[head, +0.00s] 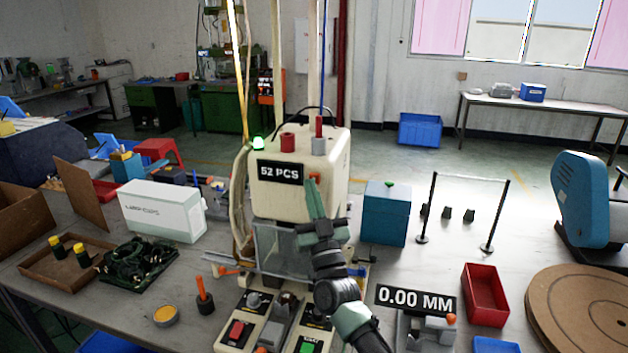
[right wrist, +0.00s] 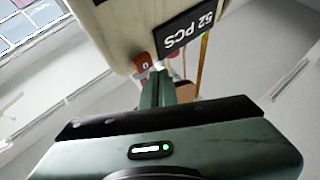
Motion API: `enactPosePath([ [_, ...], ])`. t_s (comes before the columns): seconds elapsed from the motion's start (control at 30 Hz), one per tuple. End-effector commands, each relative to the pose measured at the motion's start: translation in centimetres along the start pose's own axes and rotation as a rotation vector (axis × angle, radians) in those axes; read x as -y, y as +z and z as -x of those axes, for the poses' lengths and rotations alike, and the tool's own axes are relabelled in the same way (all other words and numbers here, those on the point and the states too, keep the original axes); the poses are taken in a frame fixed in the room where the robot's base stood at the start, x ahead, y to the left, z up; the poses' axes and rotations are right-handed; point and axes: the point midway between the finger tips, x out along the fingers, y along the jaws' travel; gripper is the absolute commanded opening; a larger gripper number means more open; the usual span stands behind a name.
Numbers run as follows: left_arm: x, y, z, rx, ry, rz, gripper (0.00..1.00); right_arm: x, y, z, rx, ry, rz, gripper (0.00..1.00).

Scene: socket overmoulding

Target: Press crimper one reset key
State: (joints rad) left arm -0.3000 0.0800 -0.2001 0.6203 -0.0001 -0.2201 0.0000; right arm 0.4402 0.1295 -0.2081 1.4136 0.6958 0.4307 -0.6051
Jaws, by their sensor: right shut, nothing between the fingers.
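The crimper (head: 335,150) is a cream machine on the bench in the middle of the head view. Its black counter display (head: 280,172) reads "52 PCS"; it also shows, turned over, in the right wrist view (right wrist: 188,30). A small orange-red key (head: 315,177) sits just right of the display, and it shows in the right wrist view (right wrist: 141,64). My right gripper (head: 311,184) is shut and empty, fingertips pointing up at the key. In the right wrist view the fingertips (right wrist: 158,73) are close beside the key; I cannot tell whether they touch. My left gripper is out of view.
A clear guard (head: 283,250) is below the crimper head, with two button boxes in front. A blue box (head: 385,215) stands to the right. A gauge reading "0.00 MM" (head: 415,299), a red tray (head: 485,294) and a round board (head: 585,310) lie right of my arm.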

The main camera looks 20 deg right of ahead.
Motion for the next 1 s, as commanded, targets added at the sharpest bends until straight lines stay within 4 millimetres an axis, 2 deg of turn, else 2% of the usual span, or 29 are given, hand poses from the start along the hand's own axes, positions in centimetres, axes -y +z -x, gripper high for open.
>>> enactPosePath([
  [1.0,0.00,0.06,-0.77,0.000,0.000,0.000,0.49,-0.67,0.63,-0.88,0.000,0.000,0.001,0.00],
])
